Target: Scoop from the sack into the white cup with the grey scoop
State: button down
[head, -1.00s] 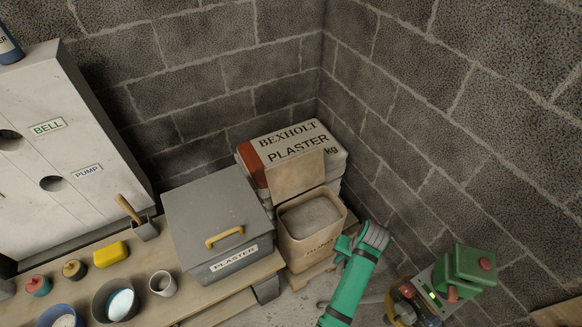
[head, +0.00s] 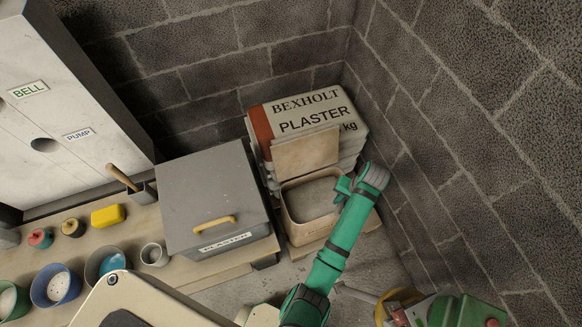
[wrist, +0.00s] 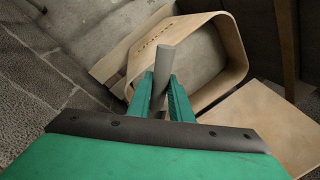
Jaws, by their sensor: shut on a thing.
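My gripper (head: 344,188) is at the right rim of the open tan sack (head: 302,229), which holds grey powder. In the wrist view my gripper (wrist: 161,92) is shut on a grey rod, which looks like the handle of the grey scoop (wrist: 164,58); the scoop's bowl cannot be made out. The sack also shows in the wrist view (wrist: 237,55), just beyond the fingers. The white cup (head: 154,254) stands upright on the bench, left of the sack and in front of the grey bin.
A lidded grey bin (head: 205,190) stands between cup and sack. Stacked plaster bags (head: 310,118) lie behind the sack. Another scoop with a wooden handle (head: 122,177), a yellow block (head: 108,215) and several bowls are on the bench. A block wall rises close on the right.

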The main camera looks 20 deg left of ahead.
jog(key=a+r+m+y, duration=0.2)
jog(key=a+r+m, duration=0.2)
jog(key=a+m, duration=0.4)
jog(key=a+r+m+y, duration=0.3)
jog(key=a+r+m, duration=0.2)
jog(key=a+m, duration=0.3)
jog(key=a, duration=0.4)
jog(key=shift+s+y, duration=0.2)
jog(key=shift+y, duration=0.1)
jog(key=shift+f, duration=0.15)
